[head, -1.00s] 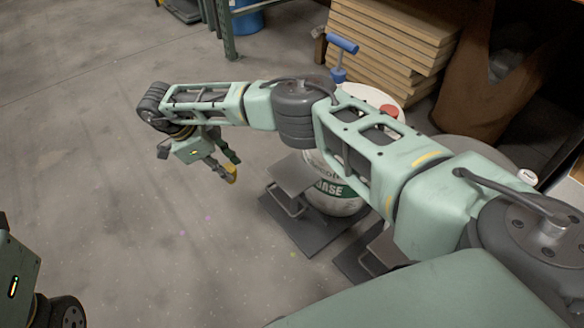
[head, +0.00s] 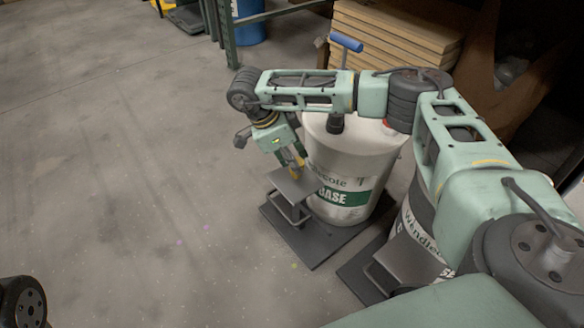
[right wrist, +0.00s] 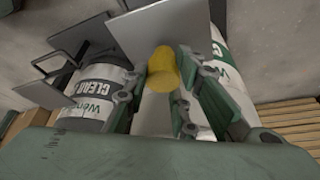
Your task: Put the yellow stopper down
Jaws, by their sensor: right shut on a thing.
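The yellow stopper (right wrist: 163,70) is between the fingers of my right gripper (right wrist: 160,95) in the right wrist view. The gripper points down by a small grey metal step (head: 292,186) in front of the white drum. I cannot tell whether the stopper touches the step's plate. In the right wrist view the grey plate (right wrist: 135,32) lies close beyond the stopper. Of my left arm, only a dark part shows at the lower left; its gripper is out of view.
A white drum with a green "BASE" label (head: 345,196) stands on a dark base plate (head: 318,250). A second labelled drum (head: 420,235) stands to its right, partly behind my arm. Stacked boards (head: 395,50) are at the back. Open floor is at left.

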